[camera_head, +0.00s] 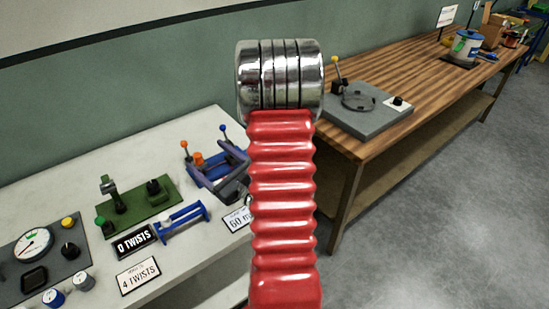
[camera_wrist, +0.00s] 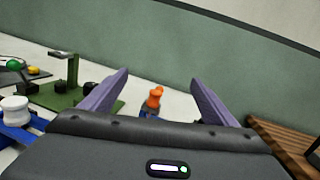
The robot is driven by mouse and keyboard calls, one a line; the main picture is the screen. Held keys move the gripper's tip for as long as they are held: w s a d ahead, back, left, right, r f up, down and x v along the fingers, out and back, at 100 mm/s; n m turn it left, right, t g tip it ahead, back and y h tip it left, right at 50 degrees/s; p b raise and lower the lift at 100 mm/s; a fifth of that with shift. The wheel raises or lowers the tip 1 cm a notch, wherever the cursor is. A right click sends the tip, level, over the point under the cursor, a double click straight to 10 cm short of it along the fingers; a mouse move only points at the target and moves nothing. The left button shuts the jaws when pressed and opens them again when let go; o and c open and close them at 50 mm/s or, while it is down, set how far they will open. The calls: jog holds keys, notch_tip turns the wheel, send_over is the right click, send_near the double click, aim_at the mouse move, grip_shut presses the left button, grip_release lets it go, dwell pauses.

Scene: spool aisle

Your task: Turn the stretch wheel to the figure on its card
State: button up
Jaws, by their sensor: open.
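My gripper (camera_head: 208,162) is in the head view over the back right of the white bench, its dark body partly behind my red arm. In the wrist view my gripper (camera_wrist: 158,77) is open and empty, its two purple fingers apart. An orange knob (camera_wrist: 154,98) on a blue part shows between and beyond them, apart from both; the orange knob (camera_head: 198,159) also shows in the head view. A white card (camera_head: 237,220) reading "60 m", its end hidden by my arm, stands at the bench front. I cannot make out the stretch wheel clearly; my arm and gripper cover part of that area.
Left on the white bench (camera_head: 85,170) are a green fixture (camera_head: 135,210), a blue frame with a white roller (camera_head: 180,222), a "0 TWISTS" sign (camera_head: 133,241), a "4 TWISTS" card (camera_head: 138,275) and a dial (camera_head: 34,243). A wooden table (camera_head: 410,85) stands right; floor is clear.

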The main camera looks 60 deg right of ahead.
jog(key=a+r+n+g+y, duration=0.3)
jog(key=a+n+y, duration=0.45)
jog(key=a, duration=0.65)
jog(key=a+r+n+g+y, duration=0.4)
jog(key=a+n+y, duration=0.35)
jog(key=a, duration=0.55)
jog(key=s+a+f+n+g+h, duration=0.35)
jog(key=s+a+n+g, duration=0.65)
jog(key=s+n, duration=0.4)
jog(key=d+r+n+t+h, duration=0.3)
jog(key=d+r+n+h, duration=0.3)
jog(key=d+n+h, duration=0.1)
jog(key=shift+s+d+r+t+h, duration=0.15)
jog(key=shift+s+r+t+h, duration=0.2)
jog(key=shift+s+h, duration=0.15)
jog(key=shift+c, duration=0.4)
